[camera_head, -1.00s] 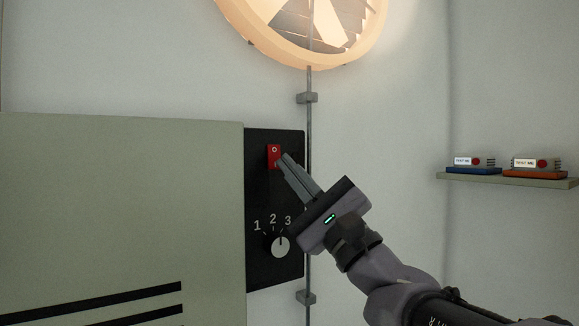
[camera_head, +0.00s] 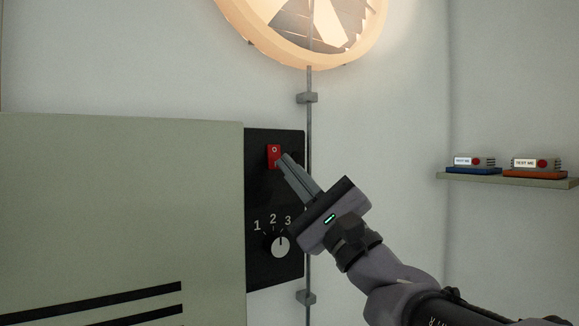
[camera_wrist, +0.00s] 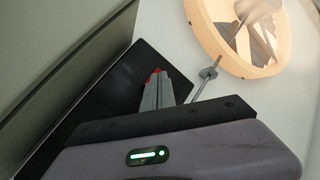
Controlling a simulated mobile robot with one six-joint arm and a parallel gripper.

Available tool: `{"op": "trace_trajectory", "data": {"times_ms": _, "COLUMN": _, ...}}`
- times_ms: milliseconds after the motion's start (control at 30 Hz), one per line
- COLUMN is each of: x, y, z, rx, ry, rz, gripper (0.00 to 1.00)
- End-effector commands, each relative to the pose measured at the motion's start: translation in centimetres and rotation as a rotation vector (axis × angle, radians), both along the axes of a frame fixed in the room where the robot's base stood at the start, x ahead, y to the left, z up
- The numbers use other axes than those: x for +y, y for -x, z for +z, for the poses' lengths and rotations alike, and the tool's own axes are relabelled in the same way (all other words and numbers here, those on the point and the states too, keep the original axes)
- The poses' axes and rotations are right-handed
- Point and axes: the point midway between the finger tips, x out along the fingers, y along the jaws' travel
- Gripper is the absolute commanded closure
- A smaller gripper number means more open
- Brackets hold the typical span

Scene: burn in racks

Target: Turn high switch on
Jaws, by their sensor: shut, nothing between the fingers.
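The red rocker switch (camera_head: 273,155) is set high on a black panel (camera_head: 262,205), with an "O" mark on its upper part. My gripper (camera_head: 284,158) is shut and empty, its fingertips at the lower right part of the switch. I cannot tell whether they touch it. In the wrist view the shut fingers (camera_wrist: 157,78) hide most of the switch, and only small red bits (camera_wrist: 156,71) show at their tips.
A round knob (camera_head: 280,246) with marks 1, 2 and 3 sits lower on the panel. A green-grey cabinet (camera_head: 120,210) stands to the left. A thin pipe (camera_head: 309,130) runs by the panel. A lit round fan (camera_head: 300,62) is above. A shelf (camera_head: 510,181) holds small devices at right.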

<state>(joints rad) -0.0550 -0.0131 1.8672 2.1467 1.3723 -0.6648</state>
Motion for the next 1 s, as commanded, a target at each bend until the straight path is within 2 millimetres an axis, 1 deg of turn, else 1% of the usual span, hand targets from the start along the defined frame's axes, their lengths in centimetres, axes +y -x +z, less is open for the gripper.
{"op": "trace_trajectory", "data": {"times_ms": 333, "x": 0.5, "y": -0.7, "z": -0.2, "rx": 0.001, "ry": -0.001, "rz": 0.001, "gripper": 1.0}}
{"op": "trace_trajectory", "data": {"times_ms": 1000, "x": 0.7, "y": -1.0, "z": -0.2, "rx": 0.0, "ry": 0.0, "rz": 0.0, "gripper": 1.0}}
